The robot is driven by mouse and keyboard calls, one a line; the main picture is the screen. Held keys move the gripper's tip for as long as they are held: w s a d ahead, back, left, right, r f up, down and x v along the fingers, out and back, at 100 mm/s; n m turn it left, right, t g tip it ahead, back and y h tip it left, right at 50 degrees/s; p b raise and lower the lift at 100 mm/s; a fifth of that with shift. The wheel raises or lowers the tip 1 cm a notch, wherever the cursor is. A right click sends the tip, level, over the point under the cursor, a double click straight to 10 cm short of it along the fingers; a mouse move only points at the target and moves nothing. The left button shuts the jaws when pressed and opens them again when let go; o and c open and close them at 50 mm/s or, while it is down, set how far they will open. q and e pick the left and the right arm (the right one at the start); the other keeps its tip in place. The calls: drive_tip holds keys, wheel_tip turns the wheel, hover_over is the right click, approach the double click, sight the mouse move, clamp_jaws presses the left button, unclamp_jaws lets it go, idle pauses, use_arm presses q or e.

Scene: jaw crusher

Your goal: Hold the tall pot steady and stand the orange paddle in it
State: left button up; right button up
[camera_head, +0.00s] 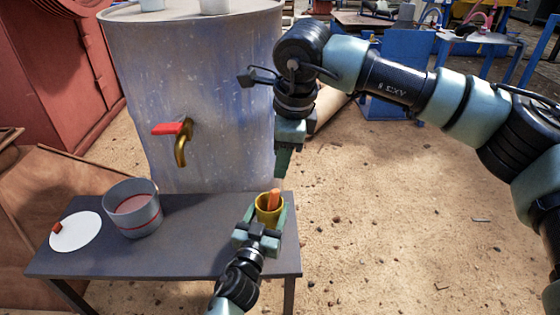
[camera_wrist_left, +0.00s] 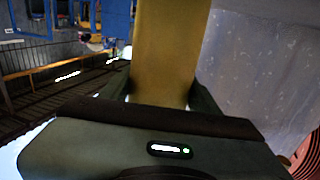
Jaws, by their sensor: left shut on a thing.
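The tall yellow pot (camera_head: 266,216) stands upright at the right end of the grey table. My left gripper (camera_head: 261,222) is shut around it, with a finger on each side. In the left wrist view the yellow pot (camera_wrist_left: 165,50) fills the space between the fingers. The orange paddle (camera_head: 275,198) is in the pot, its top showing above the rim and slightly tilted. Its lower part is hidden inside. My right gripper (camera_head: 283,168) points down just above the paddle. Its fingers show edge-on, so their gap and any contact are unclear.
The grey table (camera_head: 190,250) also holds a metal pot with a red band (camera_head: 133,208) and a white disc (camera_head: 76,232) with a small orange piece. Behind stands a large metal tank (camera_head: 215,85) with a red-handled brass tap (camera_head: 181,140). Sandy ground lies open to the right.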

use_arm(q)
drive_tip(key=o, duration=1.5)
